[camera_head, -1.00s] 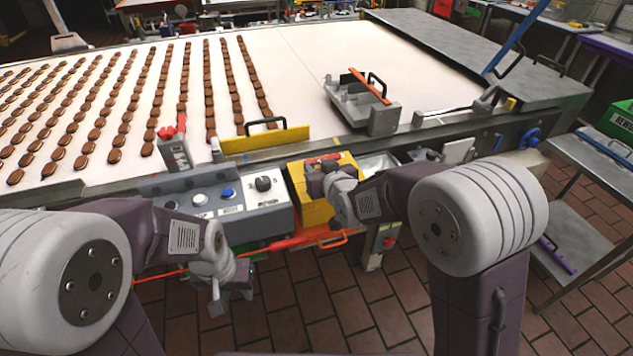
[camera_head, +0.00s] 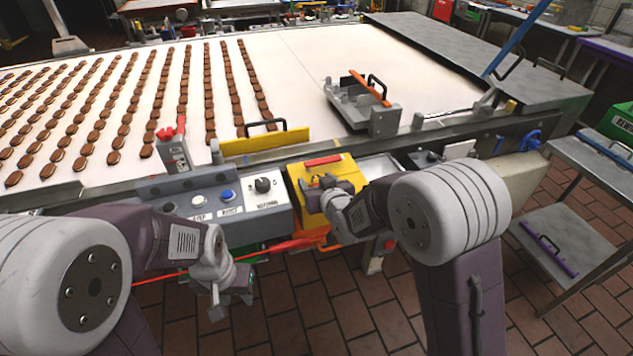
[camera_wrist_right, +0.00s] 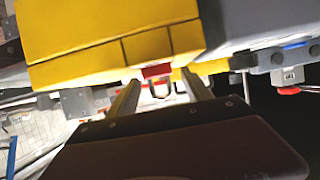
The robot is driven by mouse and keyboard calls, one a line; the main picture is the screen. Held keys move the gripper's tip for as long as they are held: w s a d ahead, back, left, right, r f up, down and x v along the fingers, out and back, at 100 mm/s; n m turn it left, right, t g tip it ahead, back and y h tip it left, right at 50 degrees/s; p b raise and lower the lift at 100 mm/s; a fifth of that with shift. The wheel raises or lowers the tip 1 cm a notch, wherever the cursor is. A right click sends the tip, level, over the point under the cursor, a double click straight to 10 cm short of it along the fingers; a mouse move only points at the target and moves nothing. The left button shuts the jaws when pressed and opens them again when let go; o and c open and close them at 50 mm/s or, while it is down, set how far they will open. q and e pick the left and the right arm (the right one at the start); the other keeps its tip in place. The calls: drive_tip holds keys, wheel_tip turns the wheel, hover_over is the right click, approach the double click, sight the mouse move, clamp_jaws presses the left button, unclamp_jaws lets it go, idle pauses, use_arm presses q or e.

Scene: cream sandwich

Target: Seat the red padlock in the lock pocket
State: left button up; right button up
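A red block with a dark U-shaped shackle, which looks like the red padlock (camera_wrist_right: 156,71), shows at the edge of a yellow box in the right wrist view. My right gripper (camera_wrist_right: 159,76) is open, with a finger on either side of it and a gap visible at each side. In the head view my right gripper (camera_head: 318,183) is over the yellow box (camera_head: 347,171), whose top carries a red strip (camera_head: 323,161). I cannot make out the lock pocket for certain. My left gripper (camera_head: 230,296) hangs low in front of the control panel; its opening is unclear.
A grey control panel (camera_head: 212,207) with buttons and a knob adjoins the yellow box. A red bar (camera_head: 290,245) runs below it. The white conveyor (camera_head: 300,75) holds rows of brown biscuits. A metal cart (camera_head: 590,165) stands at the right.

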drive_tip(key=shift+r, duration=0.2)
drive_tip(key=shift+s+r, duration=0.15)
drive_tip(key=shift+s, duration=0.1)
drive_tip(key=b+v, duration=0.2)
drive_tip(key=v, duration=0.9)
drive_tip(key=shift+s+b, duration=0.3)
drive_tip(key=shift+b, duration=0.05)
drive_tip(key=shift+d, duration=0.1)
